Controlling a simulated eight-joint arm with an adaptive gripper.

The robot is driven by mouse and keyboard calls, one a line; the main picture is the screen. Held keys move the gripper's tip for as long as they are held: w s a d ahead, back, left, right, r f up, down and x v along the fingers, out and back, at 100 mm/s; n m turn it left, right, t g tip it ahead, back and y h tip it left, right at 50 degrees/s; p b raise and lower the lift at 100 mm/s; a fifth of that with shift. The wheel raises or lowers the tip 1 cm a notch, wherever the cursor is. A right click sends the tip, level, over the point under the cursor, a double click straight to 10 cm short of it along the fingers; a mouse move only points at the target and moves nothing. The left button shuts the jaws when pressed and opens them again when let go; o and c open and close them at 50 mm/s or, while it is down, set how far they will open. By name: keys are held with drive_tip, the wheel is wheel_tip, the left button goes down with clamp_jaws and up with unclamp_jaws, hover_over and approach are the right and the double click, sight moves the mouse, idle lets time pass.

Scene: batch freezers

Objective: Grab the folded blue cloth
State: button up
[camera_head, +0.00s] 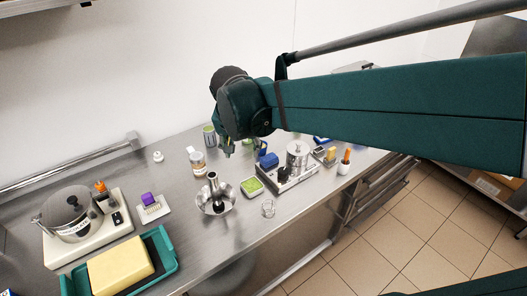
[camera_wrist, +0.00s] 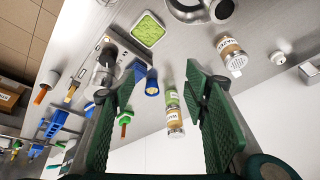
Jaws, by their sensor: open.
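I cannot make out a folded blue cloth for certain. A small blue object (camera_head: 268,160) sits by the back left corner of the white-based device. In the wrist view a blue object (camera_wrist: 152,82) with a round end shows near the left finger; it looks more like a rigid container than cloth. Another blue patch (camera_head: 320,139) lies farther right, partly hidden under my arm. My gripper (camera_head: 229,147) is open and empty above the back of the bench, left of the blue object. Its green ribbed fingers (camera_wrist: 160,82) are spread wide in the wrist view.
A yellow block (camera_head: 120,270) lies on a teal tray (camera_head: 163,246) at front left.

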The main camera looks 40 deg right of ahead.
drive_tip(key=w+d+m+g+h+p, duration=0.1)
drive_tip(key=w+d+m+g+p, duration=0.1)
drive_tip(key=w+d+m+p, duration=0.3)
drive_tip(key=m+g+h+p, duration=0.1)
drive_tip(key=m+g+p, duration=0.1)
drive_tip(key=m+p, duration=0.25)
hover_over(270, 157)
drive_tip(key=a, duration=0.3)
drive_tip(key=shift+n, duration=0.45)
drive_tip(key=f, duration=0.7)
drive_tip(key=shift+a+f, duration=0.2)
drive_tip(key=shift+f, duration=0.6)
drive_tip(key=shift+x, duration=1.3)
drive_tip(key=shift+w, duration=0.1)
drive_tip(key=shift+x, duration=2.6)
